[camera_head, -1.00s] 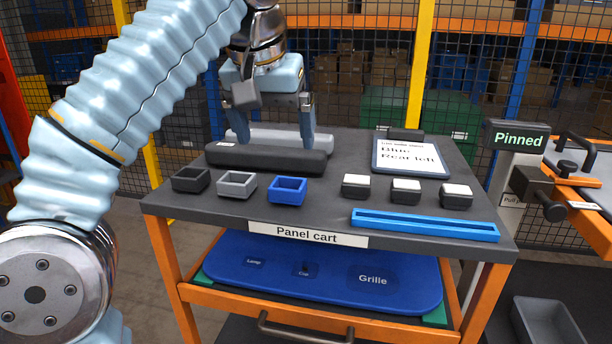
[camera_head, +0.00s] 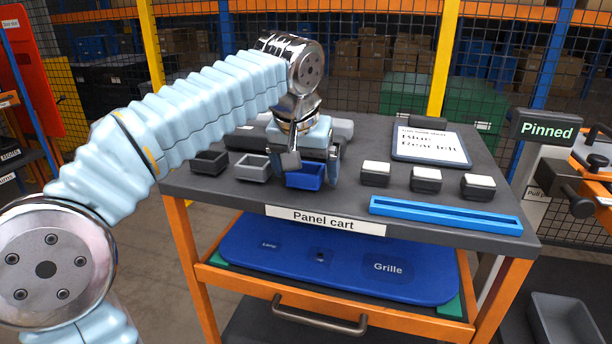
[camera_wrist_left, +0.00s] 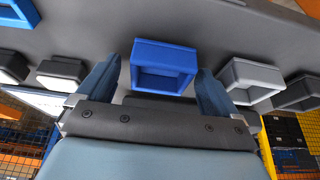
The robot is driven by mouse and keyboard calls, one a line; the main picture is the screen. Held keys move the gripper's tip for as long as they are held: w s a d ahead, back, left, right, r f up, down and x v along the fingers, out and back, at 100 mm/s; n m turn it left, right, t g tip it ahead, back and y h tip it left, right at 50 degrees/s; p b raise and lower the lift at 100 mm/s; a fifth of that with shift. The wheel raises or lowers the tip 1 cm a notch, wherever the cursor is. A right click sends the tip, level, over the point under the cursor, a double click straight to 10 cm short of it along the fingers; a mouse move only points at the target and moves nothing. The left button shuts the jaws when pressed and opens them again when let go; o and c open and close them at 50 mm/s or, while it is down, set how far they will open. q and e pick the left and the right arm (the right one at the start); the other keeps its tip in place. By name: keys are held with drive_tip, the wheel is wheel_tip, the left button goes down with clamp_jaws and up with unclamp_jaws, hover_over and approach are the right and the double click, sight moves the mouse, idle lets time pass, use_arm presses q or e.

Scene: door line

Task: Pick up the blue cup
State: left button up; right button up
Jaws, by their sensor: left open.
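The blue cup (camera_head: 304,177) is a small square open-topped box on the cart top, at the right end of a row with a grey cup (camera_head: 252,167) and a black cup (camera_head: 209,162). My left gripper (camera_head: 304,180) is open above the row, with its fingers pointing down around the blue cup. In the left wrist view, the blue cup (camera_wrist_left: 164,66) lies between the two spread fingers of my left gripper (camera_wrist_left: 158,85), with a gap on each side. The grey cup (camera_wrist_left: 250,80) is just outside one finger. My right gripper is not seen.
The panel cart (camera_head: 450,222) has a blue rail (camera_head: 445,215) along its front right edge. Several white-topped black blocks (camera_head: 426,179) stand right of the blue cup. Dark and grey rolls lie behind, partly hidden by my arm. A printed card (camera_head: 431,147) lies at the back.

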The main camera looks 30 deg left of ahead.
use_arm(q)
drive_tip(key=shift+f, duration=0.2)
drive_tip(key=c, duration=1)
drive_tip(key=shift+c, duration=0.2)
drive_tip(key=shift+r, duration=0.15)
